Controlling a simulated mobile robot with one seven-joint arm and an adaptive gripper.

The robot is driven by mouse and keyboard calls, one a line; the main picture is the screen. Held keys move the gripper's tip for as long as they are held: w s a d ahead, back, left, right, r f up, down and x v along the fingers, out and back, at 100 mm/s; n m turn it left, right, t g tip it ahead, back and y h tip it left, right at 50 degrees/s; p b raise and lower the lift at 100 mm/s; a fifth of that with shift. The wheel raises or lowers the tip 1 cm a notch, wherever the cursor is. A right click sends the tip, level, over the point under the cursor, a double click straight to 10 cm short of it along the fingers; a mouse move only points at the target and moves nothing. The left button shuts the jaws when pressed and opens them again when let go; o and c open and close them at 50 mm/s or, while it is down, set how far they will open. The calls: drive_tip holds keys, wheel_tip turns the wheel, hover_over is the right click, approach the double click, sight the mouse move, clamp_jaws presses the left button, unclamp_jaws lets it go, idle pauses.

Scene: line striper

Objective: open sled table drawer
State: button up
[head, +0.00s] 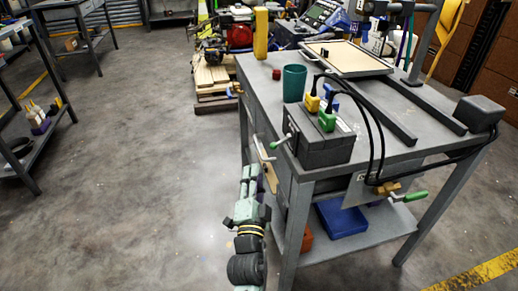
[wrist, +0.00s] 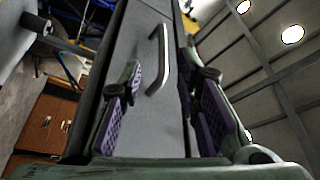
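The grey sled table (head: 228,62) stands at the centre right of the head view, and my arm reaches up along its left side. In the wrist view a grey drawer front (wrist: 140,130) carries a silver bar handle (wrist: 161,58). My gripper (wrist: 168,88) is open, with its purple-padded fingers on either side of the handle's line. The handle lies ahead between the fingers, and no grip on it shows. In the head view my gripper is partly hidden against the table's side, and the drawer front is hard to make out.
The tabletop holds a green cup (head: 294,83), a grey box (head: 322,150) with coloured connectors, and a framed tray (head: 346,60). A blue bin (head: 341,218) sits on the lower shelf. A shelf rack stands at far left; the floor between is clear.

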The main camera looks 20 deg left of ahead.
sight(258, 146)
drive_tip(key=p+x, duration=0.1)
drive_tip(key=x, duration=0.3)
drive_tip(key=p+x, duration=0.2)
drive_tip(key=x, duration=0.3)
drive_tip(key=shift+a+r+p, duration=0.1)
drive_tip(key=shift+r+p, duration=0.15)
drive_tip(key=shift+p, duration=0.05)
drive_tip(key=shift+w+a, duration=0.2)
drive_tip(key=shift+w, duration=0.45)
drive_tip(key=shift+c, duration=0.4)
clamp_jaws()
